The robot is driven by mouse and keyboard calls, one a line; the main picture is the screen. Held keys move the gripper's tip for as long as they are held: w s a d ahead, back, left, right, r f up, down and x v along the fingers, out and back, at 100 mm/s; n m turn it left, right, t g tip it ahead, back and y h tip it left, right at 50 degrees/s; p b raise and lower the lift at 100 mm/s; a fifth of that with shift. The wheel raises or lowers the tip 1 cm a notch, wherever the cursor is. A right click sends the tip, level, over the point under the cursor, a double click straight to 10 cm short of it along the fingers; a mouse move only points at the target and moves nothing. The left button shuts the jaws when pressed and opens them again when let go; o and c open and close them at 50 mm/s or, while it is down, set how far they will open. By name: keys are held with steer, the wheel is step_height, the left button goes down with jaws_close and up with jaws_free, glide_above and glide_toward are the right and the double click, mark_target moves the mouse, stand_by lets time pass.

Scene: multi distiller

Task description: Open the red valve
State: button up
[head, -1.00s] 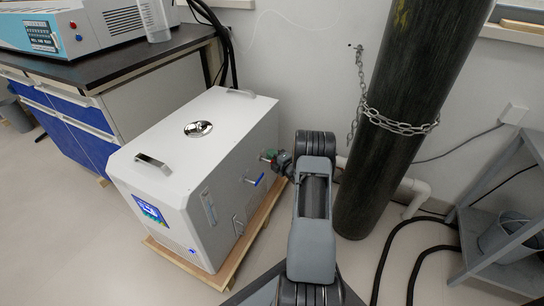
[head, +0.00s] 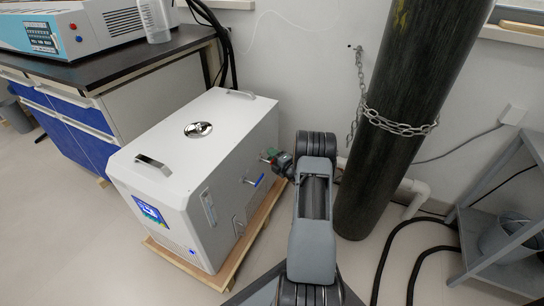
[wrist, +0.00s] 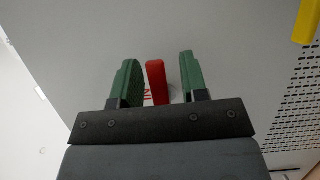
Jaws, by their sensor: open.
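The red valve (wrist: 155,82) shows in the wrist view as a short red handle on the grey side panel of a machine. My gripper (wrist: 158,75) has two green fingers, one on each side of the red handle, with a gap on both sides. The handle sits a little nearer the left finger. Its lower end is hidden behind my gripper's dark base. In the head view my gripper (head: 271,156) is at the right side of the white box machine (head: 195,150), and the red valve cannot be made out there.
A blue handle (head: 255,181) sticks out of the machine below my gripper. A yellow piece (wrist: 307,22) is at upper right in the wrist view. A dark chained cylinder (head: 390,120) stands close right of my arm. A grey shelf (head: 510,210) is at far right.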

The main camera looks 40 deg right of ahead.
steer(key=s+d+p, duration=0.1)
steer(key=s+p, duration=0.3)
steer(key=s, duration=0.9)
steer(key=shift+s+d, duration=0.15)
steer(key=shift+d, duration=0.05)
steer(key=w+a+r+m+g+h+p, duration=0.1)
steer(key=w+r+p, duration=0.25)
steer(key=r, duration=0.35)
steer(key=w+a+r+m+g+h+p, duration=0.1)
steer(key=w+r+g+p, duration=0.1)
steer(key=r+p, duration=0.3)
steer(key=w+a+r+m+g+h+p, duration=0.1)
steer(key=w+r+m+p, duration=0.15)
steer(key=r, duration=0.55)
steer(key=a+r+m+g+h+p, duration=0.1)
steer(key=a+r+m+g+p, duration=0.25)
steer(key=r, duration=0.55)
steer(key=a+r+m+h+p, duration=0.15)
steer(key=a+r+p, duration=0.25)
steer(key=r+p, duration=0.45)
steer(key=s+a+r+m+g+y+p, duration=0.3)
steer(key=s+a+r+m+g+p, duration=0.4)
steer(key=s+a+r+p, duration=0.8)
steer(key=s+a+r+m, duration=0.3)
steer(key=s+a+r, duration=0.2)
steer(key=s+r, duration=0.2)
step_height(320, 180, up, 2)
steer(key=shift+a+r+y, duration=0.2)
steer(key=shift+a+y, duration=0.15)
steer(key=shift+a, duration=0.05)
